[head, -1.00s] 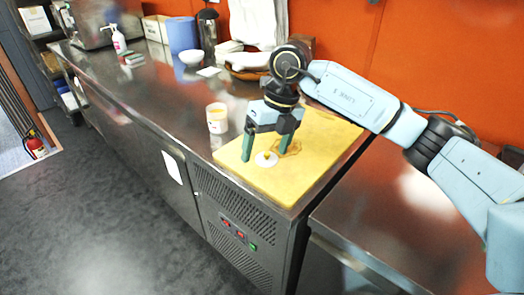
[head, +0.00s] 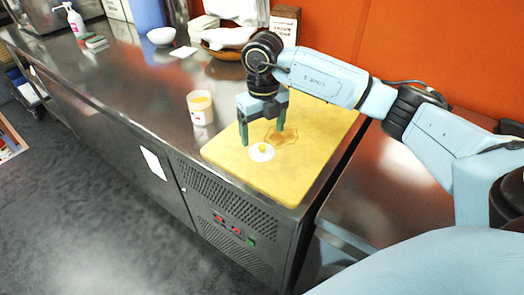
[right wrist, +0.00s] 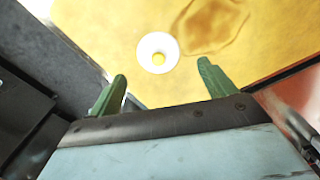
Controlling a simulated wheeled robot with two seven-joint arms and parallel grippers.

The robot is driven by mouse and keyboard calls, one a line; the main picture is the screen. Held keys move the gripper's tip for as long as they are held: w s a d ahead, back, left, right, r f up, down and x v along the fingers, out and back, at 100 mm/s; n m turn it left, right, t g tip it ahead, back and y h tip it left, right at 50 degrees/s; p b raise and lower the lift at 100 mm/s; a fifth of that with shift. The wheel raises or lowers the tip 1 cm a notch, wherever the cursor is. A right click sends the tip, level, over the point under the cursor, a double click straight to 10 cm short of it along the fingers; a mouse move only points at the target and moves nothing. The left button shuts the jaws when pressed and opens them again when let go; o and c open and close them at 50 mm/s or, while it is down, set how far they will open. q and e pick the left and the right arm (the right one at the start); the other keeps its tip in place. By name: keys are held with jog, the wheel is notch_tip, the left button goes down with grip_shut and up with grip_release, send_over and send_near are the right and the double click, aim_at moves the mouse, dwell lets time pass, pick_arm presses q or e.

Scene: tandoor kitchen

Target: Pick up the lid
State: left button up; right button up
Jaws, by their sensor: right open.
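The lid (head: 256,155) is a small white disc with a yellow knob (head: 262,148). It lies flat on the yellow cutting board (head: 300,172), near the board's left front edge. It also shows in the right wrist view (right wrist: 146,46), ahead of the fingertips and between their lines. My right gripper (head: 264,136) is open and empty, its green fingers pointing down above the board, apart from the lid. It also shows in the right wrist view (right wrist: 161,70). My left gripper is not in view.
An open white cup (head: 200,110) with yellow contents stands just left of the board. A brown stain or flat piece (head: 283,133) lies beside the lid. Bowls, a blue container (head: 146,14) and a soap bottle (head: 75,20) stand farther back. The steel counter (head: 150,90) has free room.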

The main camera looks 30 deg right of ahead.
aim_at(262, 146)
notch_tip(262, 146, down, 5)
jog(key=shift+a+r, duration=0.1)
jog(key=shift+r, duration=0.1)
jog(key=shift+w+f, duration=0.1)
jog(key=shift+f, duration=0.1)
jog(key=shift+c, duration=1.1)
jog(key=c, duration=0.7)
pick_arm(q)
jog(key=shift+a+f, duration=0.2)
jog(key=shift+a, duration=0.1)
pick_arm(e)
jog(key=shift+c, duration=0.5)
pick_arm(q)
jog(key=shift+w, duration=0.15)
